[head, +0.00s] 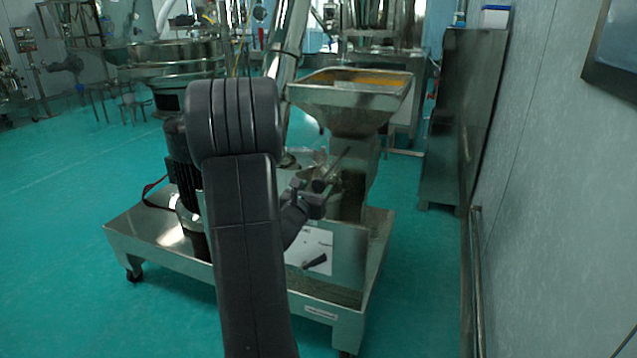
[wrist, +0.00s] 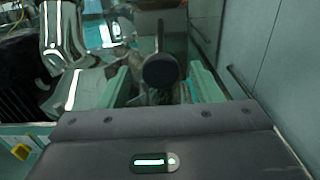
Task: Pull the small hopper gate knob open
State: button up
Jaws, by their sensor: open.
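The small hopper (head: 350,112) is a steel funnel with yellow material inside, standing over a steel body on a low wheeled frame. The gate knob (wrist: 161,70) is dark and round, and faces the camera in the wrist view. In the head view the knob (head: 319,186) is small, at the end of a rod in front of the hopper's neck. My gripper (head: 310,198) is open beside the knob. In the wrist view the fingers of my gripper (wrist: 162,84) stand left and right of the knob, with gaps on both sides. Contact does not show.
A white panel (head: 310,250) with a dark handle sits below the knob. The steel frame (head: 330,298) spreads under the machine. A round sieve (head: 175,62) stands at back left. A steel cabinet (head: 462,120) and the wall (head: 550,150) are right. Green floor is open at left.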

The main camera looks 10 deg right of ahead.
aim_at(318, 186)
jog(key=shift+x, duration=1.55)
jog(key=shift+c, duration=0.2)
grip_shut()
jog(key=shift+s+a+f+b, duration=0.2)
jog(key=shift+s+b, duration=0.1)
jog(key=shift+b, duration=0.1)
jog(key=b+v, duration=0.5)
jog(key=shift+s+a+r, duration=0.1)
jog(key=shift+s+a, duration=0.05)
jog(key=shift+s, duration=0.05)
jog(key=shift+s+a+r+b, duration=0.15)
jog(key=shift+s+a+b, duration=0.2)
jog(key=shift+s, duration=0.25)
jog(key=shift+o, duration=0.2)
grip_release()
